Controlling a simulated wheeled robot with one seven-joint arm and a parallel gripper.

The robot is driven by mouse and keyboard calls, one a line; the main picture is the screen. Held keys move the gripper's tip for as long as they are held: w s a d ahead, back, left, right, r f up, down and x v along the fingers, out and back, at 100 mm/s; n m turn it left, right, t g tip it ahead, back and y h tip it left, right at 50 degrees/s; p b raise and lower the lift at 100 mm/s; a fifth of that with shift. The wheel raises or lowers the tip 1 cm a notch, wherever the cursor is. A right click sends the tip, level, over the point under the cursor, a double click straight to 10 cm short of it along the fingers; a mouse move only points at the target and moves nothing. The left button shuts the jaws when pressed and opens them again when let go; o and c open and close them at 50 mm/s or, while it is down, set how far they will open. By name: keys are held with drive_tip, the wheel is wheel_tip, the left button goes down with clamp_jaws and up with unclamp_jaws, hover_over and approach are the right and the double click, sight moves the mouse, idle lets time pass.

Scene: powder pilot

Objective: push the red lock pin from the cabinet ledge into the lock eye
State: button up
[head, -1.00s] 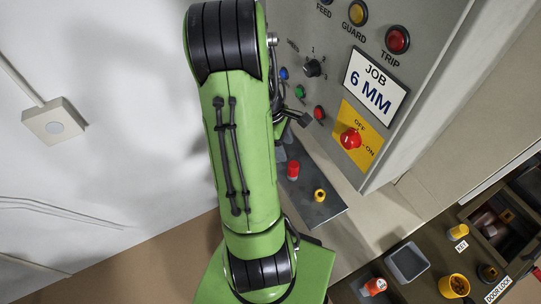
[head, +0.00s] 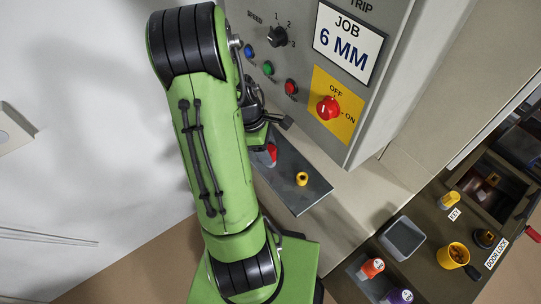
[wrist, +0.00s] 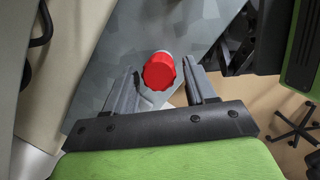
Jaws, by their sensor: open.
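The red lock pin (head: 271,154) stands on the grey cabinet ledge (head: 290,165), partly covered by my arm in the head view. In the wrist view the pin's red ribbed cap (wrist: 159,72) shows between the two fingers of my gripper (wrist: 160,82). The fingers are open, with a gap on each side of the cap, and do not hold it. In the head view my gripper is mostly hidden behind my arm. A dark round fitting with a yellow part (head: 484,238) sits by the DOOR LOCK label (head: 497,253); I cannot tell whether it is the lock eye.
A yellow holed piece (head: 302,179) stands on the ledge near the pin. The cabinet panel with a red switch (head: 328,108) rises behind. A grey tray (head: 402,238), a yellow cup (head: 453,256) and a red-capped bottle (head: 372,267) are on the lower right surface.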

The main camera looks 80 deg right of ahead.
sight(273, 149)
drive_tip(key=shift+c, duration=0.3)
drive_tip(key=shift+r, duration=0.1)
clamp_jaws()
drive_tip(key=shift+r+p, duration=2.35)
drive_tip(key=shift+r, duration=0.2)
